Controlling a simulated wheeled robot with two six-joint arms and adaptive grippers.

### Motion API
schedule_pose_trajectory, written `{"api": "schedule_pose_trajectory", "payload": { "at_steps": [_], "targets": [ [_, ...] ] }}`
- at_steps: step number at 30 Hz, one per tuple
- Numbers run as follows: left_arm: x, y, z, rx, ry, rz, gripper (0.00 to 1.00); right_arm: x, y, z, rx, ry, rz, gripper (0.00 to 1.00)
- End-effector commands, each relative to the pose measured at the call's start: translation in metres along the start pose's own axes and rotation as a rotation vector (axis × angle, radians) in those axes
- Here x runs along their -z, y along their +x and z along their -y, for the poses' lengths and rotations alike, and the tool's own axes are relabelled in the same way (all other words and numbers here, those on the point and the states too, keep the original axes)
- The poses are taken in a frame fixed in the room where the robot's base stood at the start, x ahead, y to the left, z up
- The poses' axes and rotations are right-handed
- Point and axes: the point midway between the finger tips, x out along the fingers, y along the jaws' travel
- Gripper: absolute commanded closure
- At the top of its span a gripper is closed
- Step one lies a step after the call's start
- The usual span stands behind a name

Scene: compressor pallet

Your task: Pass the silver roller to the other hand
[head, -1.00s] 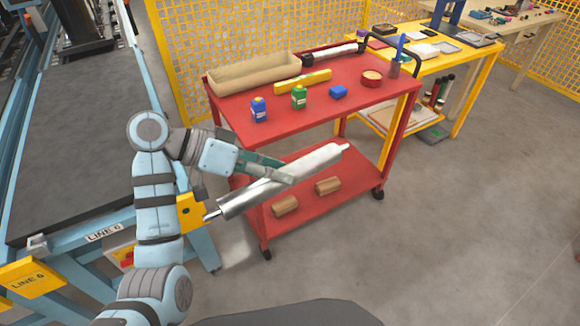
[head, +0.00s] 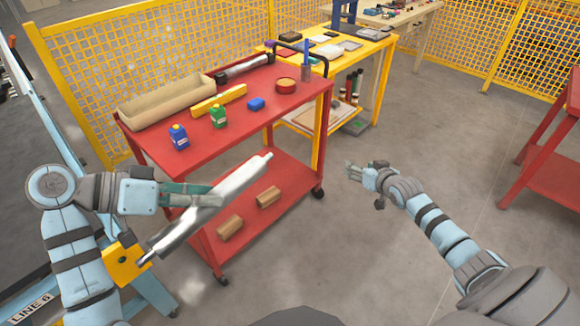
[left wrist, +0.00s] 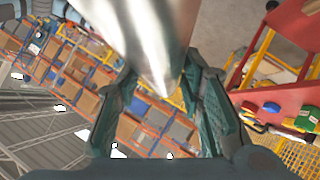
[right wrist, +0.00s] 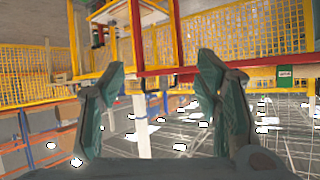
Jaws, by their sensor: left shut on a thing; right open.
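The silver roller (head: 236,184) is a long shiny cylinder with thin shaft ends. My left gripper (head: 205,194) is shut on it near its middle. The roller is held tilted, its lower end to the left and its upper end to the right, in front of the red cart. In the left wrist view the roller (left wrist: 150,40) runs between the green fingers (left wrist: 160,100). My right gripper (head: 352,172) is open and empty to the right of the cart, well apart from the roller. Its fingers (right wrist: 150,90) stand wide apart in the right wrist view.
The red cart (head: 160,143) holds a beige tray (head: 165,103), a yellow bar (head: 218,100), blue and green bottles, a blue block and a red tin. Brown pieces lie on its lower shelf. A yellow table (head: 372,62) stands behind. Floor between the arms is clear.

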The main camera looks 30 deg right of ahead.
Motion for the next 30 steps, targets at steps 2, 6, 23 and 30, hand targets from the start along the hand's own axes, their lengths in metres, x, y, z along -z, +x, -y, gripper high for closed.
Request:
{"api": "schedule_pose_trajectory", "payload": {
  "at_steps": [2,6,23,30],
  "targets": [
    [0.001,0.000,0.000,0.000,0.002,-0.002,1.00,0.063,-0.014,0.026,0.087,0.093,-0.067,0.42],
    [0.001,0.000,0.000,0.000,0.002,-0.002,1.00,0.153,-0.064,0.094,0.308,0.290,-0.093,0.42],
    [0.001,0.000,0.000,-0.001,0.002,-0.002,1.00,0.097,-0.291,0.287,0.609,0.944,0.873,0.42],
    [0.001,0.000,0.000,0.000,0.001,-0.002,1.00,0.091,-0.280,0.304,0.608,0.975,0.883,0.42]
  ]
}}
